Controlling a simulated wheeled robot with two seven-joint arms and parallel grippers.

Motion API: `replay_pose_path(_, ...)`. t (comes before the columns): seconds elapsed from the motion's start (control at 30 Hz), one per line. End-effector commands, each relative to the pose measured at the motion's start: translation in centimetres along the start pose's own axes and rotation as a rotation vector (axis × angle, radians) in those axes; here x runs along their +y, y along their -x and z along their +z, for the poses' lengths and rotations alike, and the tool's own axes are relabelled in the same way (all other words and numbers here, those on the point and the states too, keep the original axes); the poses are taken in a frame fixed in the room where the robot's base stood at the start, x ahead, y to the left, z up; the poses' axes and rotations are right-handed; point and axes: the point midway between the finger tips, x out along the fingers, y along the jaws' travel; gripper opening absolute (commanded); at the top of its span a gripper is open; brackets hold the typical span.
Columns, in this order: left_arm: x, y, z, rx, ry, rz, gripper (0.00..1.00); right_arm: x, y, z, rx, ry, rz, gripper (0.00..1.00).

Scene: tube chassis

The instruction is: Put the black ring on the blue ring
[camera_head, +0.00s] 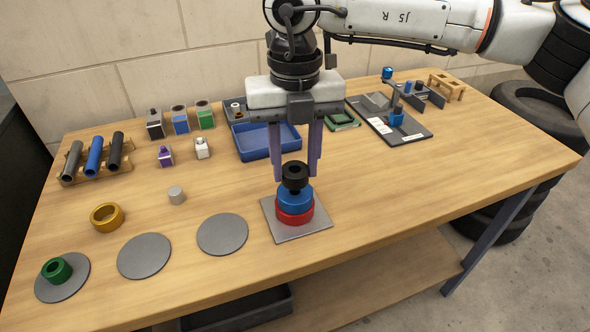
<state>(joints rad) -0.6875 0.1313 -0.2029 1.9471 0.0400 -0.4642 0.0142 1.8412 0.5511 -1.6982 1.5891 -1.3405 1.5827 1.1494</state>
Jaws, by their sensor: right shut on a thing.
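The black ring (295,170) is between the fingertips of my right gripper (296,177), which is shut on it. It is directly above the blue ring (296,201); whether the two touch I cannot tell. The blue ring lies on the wider red ring (295,217), and both are stacked on a grey square plate (318,225). My left gripper is not in view.
A gold ring (107,217) lies at the left. A green ring (56,270) sits on a grey disc (77,287), with two bare discs beside it. A blue tray (262,155) stands behind the stack. The table's right front is clear.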

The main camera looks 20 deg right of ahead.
Motion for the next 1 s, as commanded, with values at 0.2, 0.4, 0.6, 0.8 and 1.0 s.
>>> replay_pose_path(0.2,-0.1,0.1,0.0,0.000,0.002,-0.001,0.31,0.0,-2.2,0.0,-0.001,-0.001,0.001,0.12)
replay_pose_path(0.4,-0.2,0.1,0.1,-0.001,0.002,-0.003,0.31,0.0,-2.3,0.0,-0.001,-0.001,0.001,0.12)
replay_pose_path(0.6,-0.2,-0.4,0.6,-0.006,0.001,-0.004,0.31,0.0,-2.9,0.0,-0.001,-0.001,0.001,0.12)
replay_pose_path(0.8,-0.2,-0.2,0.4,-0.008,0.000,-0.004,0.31,0.0,-2.7,0.0,-0.001,-0.001,0.000,0.55)
replay_pose_path(1.0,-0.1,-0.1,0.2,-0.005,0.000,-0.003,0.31,0.0,-2.6,0.0,-0.001,0.000,0.000,0.55)
